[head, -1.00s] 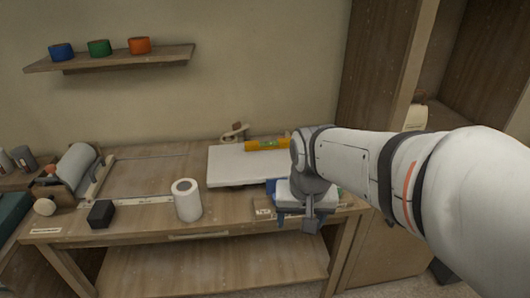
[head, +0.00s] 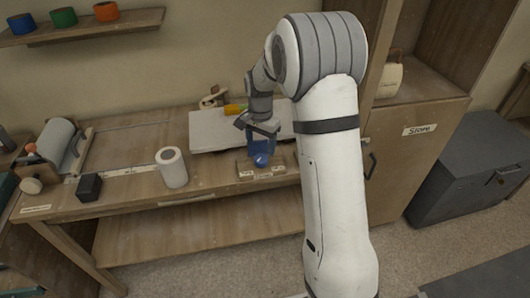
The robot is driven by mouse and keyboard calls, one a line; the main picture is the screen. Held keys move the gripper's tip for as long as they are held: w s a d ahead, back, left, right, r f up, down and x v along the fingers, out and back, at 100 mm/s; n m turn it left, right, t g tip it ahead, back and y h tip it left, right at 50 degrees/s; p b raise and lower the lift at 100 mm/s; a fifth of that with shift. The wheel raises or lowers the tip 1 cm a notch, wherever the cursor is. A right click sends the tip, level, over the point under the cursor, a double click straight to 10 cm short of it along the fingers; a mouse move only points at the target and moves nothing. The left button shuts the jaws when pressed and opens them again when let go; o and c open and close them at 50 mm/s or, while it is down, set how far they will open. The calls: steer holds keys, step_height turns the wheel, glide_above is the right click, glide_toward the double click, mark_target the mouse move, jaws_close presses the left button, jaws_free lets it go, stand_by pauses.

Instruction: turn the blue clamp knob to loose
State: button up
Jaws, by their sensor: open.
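The blue clamp knob (head: 262,160) sits at the front right of the workbench, in front of a blue upright clamp body (head: 263,142). A wooden block with small labels (head: 264,173) lies under it; the lettering is too small to read. My gripper (head: 257,127) is open, just above and behind the knob in the picture. It hides part of the clamp body. I cannot tell whether its fingers touch the clamp; the knob itself looks free of them.
A white board (head: 212,130) lies behind the clamp, with a yellow-orange tool (head: 234,109) beyond it. A white roll (head: 172,167) and a black block (head: 89,187) stand to the left. A cabinet labelled Store (head: 425,150) stands right of the bench.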

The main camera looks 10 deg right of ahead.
mark_target(261, 157)
step_height(261, 157, down, 5)
steer(key=shift+f+p, duration=0.15)
steer(key=shift+p, duration=0.15)
